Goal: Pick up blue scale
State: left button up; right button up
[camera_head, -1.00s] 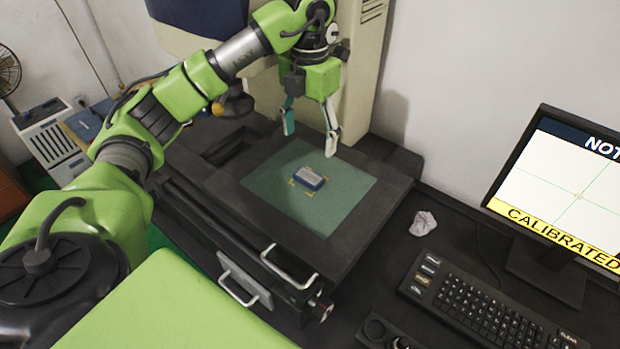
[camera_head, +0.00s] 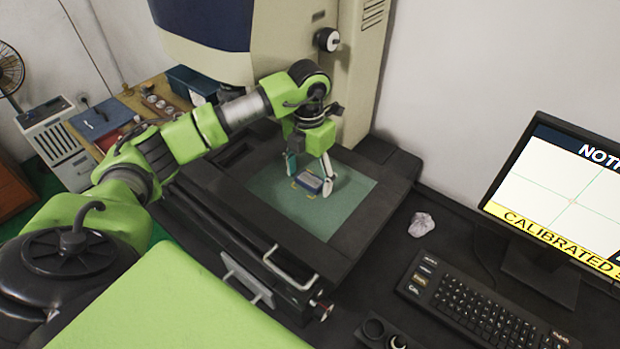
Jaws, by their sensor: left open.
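The blue scale (camera_head: 309,182) is a small blue block with a grey top. It lies on the green plate (camera_head: 335,211) of the dark machine stage, between yellow corner marks. My left gripper (camera_head: 310,177) is open, pointing down, with one finger on each side of the scale at its far edge. Whether the fingers touch it I cannot tell. My right gripper is not in view.
The machine's beige column (camera_head: 352,80) stands close behind my left gripper. A monitor (camera_head: 565,200), a keyboard (camera_head: 485,305) and a crumpled paper (camera_head: 421,224) are on the right. Metal handles (camera_head: 290,272) stick out at the stage front.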

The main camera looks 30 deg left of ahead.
pick_arm(q)
jog(key=c, duration=1.3)
jog(key=shift+r, duration=0.1)
